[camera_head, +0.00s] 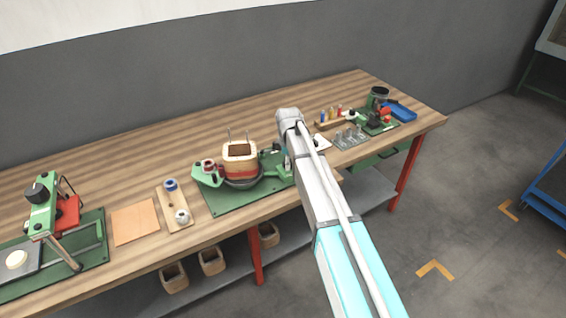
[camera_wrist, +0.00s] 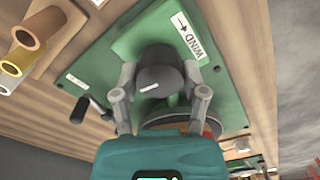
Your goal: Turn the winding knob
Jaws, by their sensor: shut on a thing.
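The winding knob (camera_wrist: 158,82) is a dark, round knob with a small white mark on its face, mounted on a green machine plate (camera_wrist: 215,45) in the wrist view. Beside it is a white label (camera_wrist: 190,40) reading WIND with an arrow. My gripper (camera_wrist: 160,72) is shut on the knob, with one grey finger on each side. In the head view my arm covers the knob and the gripper. The green winding machine (camera_head: 222,200) with a square wooden coil former (camera_head: 240,147) shows just left of my arm.
A small crank with a black handle (camera_wrist: 80,110) sticks out near the knob. Further left are a wooden spool holder (camera_head: 174,216), an orange sheet (camera_head: 135,222) and a green press (camera_head: 40,205). Right of my arm are a grey pin tray (camera_head: 350,142) and a blue tray (camera_head: 402,111).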

